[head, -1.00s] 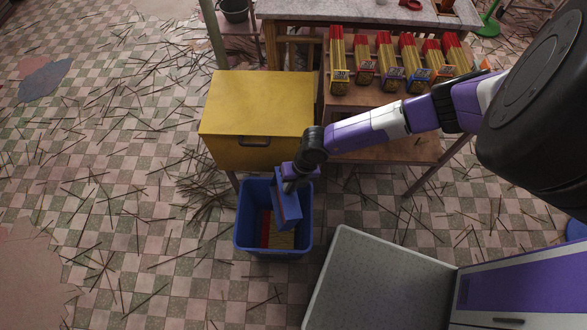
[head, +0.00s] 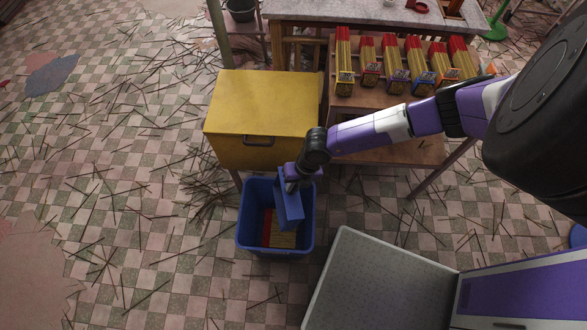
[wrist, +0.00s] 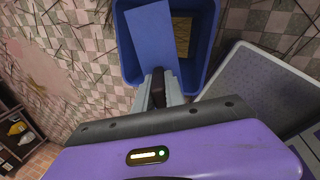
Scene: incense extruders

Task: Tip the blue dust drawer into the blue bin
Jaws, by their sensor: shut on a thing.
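The blue dust drawer (head: 290,210) hangs tilted steeply over the mouth of the blue bin (head: 276,251), its lower end inside the bin's opening. My gripper (head: 291,181) is shut on the drawer's upper end, beside the yellow cabinet. In the wrist view, my gripper's fingers (wrist: 158,88) close on a dark part at the near end of the drawer (wrist: 152,42). A flat blue face of the drawer shows there, over the bin (wrist: 207,45). The drawer's inside is hidden, so I cannot tell whether dust is left in it. Red and yellow material (head: 281,239) lies in the bin.
The yellow cabinet (head: 258,100) with a dark handle stands just behind the bin. Right of it, a wooden bench (head: 400,152) carries several red-and-yellow stick bundles (head: 397,65). My pale base deck is at front right. Loose sticks litter the tiled floor at left.

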